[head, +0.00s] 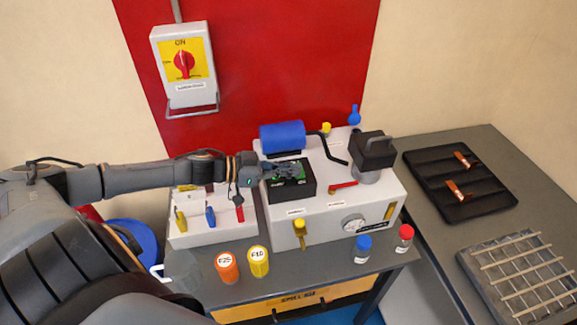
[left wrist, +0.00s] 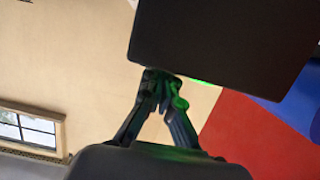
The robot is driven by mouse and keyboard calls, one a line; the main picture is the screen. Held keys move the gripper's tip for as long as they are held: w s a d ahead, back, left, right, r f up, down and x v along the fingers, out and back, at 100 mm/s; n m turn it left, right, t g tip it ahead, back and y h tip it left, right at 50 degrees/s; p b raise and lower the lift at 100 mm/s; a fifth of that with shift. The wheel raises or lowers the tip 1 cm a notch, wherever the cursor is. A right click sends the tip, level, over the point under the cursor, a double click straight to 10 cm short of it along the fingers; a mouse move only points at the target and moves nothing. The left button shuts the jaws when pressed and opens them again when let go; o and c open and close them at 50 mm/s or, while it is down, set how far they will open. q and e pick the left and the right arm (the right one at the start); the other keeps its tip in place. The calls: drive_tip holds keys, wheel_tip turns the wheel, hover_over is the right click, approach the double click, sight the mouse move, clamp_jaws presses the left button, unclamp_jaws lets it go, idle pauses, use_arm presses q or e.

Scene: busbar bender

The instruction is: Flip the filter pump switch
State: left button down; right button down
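A black box (head: 291,190) with a green glow on its top sits on the front left of the white machine (head: 330,205). I take it to be the filter pump switch box, but no label on it is readable. My left gripper (head: 293,169) is at the back of its top, and its fingers hide part of the box. In the left wrist view the gripper's fingers (left wrist: 163,87) converge at their tips with nothing held between them. A dark box face (left wrist: 215,42) fills the top right there, with green light beside the tips. Contact cannot be told. My right gripper is not in view.
A blue cylinder (head: 283,136) and a bent black pipe stand behind the box. A white valve panel (head: 215,235) is at left. An orange jar (head: 227,267) and a yellow jar (head: 259,261) stand in front. A red rotary switch (head: 184,63) hangs on the wall.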

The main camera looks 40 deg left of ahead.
use_arm(q)
drive_tip(key=shift+r+p, duration=0.35)
drive_tip(key=shift+p, duration=0.15)
wheel_tip(320, 180, up, 4)
drive_tip(key=p, duration=0.3)
drive_tip(key=shift+s+d+f+p, duration=0.1)
drive_tip(key=shift+f+p, duration=0.1)
drive_tip(key=shift+p, duration=0.15)
drive_tip(key=s+a, duration=0.1)
drive_tip(key=s, duration=0.2)
drive_tip(key=shift+a+r, duration=0.15)
drive_tip(key=shift+a, duration=0.2)
drive_tip(key=shift+s+a+r, duration=0.15)
drive_tip(key=shift+s+a, duration=0.25)
drive_tip(key=shift+a, duration=0.15)
drive_tip(key=p+v, duration=0.3)
drive_tip(key=v, duration=0.2)
drive_tip(key=shift+s+d+r, duration=0.1)
drive_tip(key=shift+s, duration=0.1)
